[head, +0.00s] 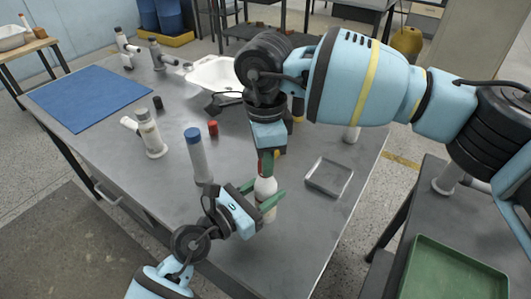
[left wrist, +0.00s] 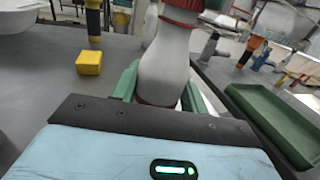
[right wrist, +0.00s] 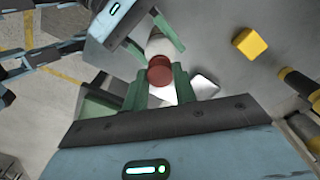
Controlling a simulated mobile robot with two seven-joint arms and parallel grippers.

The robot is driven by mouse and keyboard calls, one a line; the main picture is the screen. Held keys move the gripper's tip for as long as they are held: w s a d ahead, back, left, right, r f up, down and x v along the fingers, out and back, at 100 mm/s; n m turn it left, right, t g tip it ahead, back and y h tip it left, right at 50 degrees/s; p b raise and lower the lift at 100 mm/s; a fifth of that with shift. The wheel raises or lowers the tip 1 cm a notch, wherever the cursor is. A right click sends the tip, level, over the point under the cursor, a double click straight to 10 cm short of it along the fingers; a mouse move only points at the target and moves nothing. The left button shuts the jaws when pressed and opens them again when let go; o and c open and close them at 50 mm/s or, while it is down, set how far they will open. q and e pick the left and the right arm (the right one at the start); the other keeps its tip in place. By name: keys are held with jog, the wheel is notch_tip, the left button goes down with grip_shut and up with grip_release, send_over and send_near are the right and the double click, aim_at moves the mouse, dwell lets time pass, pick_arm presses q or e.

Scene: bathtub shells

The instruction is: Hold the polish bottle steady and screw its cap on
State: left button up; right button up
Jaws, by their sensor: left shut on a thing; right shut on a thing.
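The polish bottle is white and stands upright near the table's front edge in the head view (head: 265,187). It also fills the middle of the left wrist view (left wrist: 165,65). My left gripper (head: 262,203) is shut around the bottle's body, one green finger on each side. The red cap (right wrist: 160,73) lies between the green fingers of my right gripper (right wrist: 159,78), which is shut on it from above. The cap is in line with the bottle's top. In the left wrist view red (left wrist: 185,8) shows at the bottle's top; I cannot tell how far it is threaded.
A shallow metal tray (head: 318,184) lies right of the bottle. A blue-topped cylinder (head: 198,160), a small red piece (head: 213,128) and a white dispenser (head: 151,137) stand to the left. A yellow block (right wrist: 250,43) is nearby. A blue mat (head: 85,97) lies far left.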

jog(key=m, duration=0.4)
jog(key=shift+m, duration=0.4)
jog(key=m, duration=1.2)
jog(key=shift+f, duration=0.1)
jog(key=m, duration=1.7)
jog(key=shift+m, duration=0.3)
jog(key=m, duration=0.4)
jog(key=shift+m, duration=0.3)
